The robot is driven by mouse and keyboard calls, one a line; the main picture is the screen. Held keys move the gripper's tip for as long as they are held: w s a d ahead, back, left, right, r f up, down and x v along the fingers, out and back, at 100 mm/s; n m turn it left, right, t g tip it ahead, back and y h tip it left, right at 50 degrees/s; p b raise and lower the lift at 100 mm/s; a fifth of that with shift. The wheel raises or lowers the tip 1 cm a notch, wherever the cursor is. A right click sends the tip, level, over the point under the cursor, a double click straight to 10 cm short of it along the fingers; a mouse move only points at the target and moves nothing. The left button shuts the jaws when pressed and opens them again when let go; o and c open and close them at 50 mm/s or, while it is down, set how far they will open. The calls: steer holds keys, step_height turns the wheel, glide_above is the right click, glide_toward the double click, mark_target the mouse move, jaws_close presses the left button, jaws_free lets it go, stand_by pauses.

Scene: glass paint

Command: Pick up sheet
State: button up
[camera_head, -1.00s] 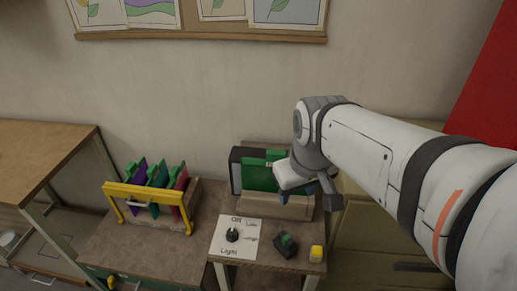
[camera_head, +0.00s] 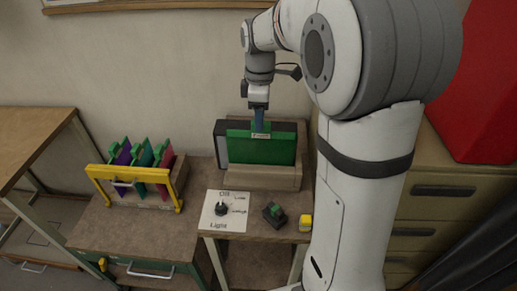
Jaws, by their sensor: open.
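A green sheet (camera_head: 262,150) stands upright in the holder at the back of the small table, with a lighter tab at its top edge. My gripper (camera_head: 259,122) points down right at that tab. I cannot tell from this view whether its fingers touch or straddle the tab, but it is open. Several other sheets, purple, teal and magenta (camera_head: 164,166), stand in the rack with the yellow front frame (camera_head: 125,172) at the left.
A white panel with a dial marked Light (camera_head: 223,212) lies on the table front. A small dark block with a green top (camera_head: 274,214) and a yellow item (camera_head: 305,222) sit to its right. A wooden table (camera_head: 35,140) stands at left, a drawer cabinet (camera_head: 440,205) at right.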

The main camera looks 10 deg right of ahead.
step_height(320, 180, down, 4)
steer(key=shift+f, duration=0.15)
steer(key=shift+c, duration=0.4)
jaws_close()
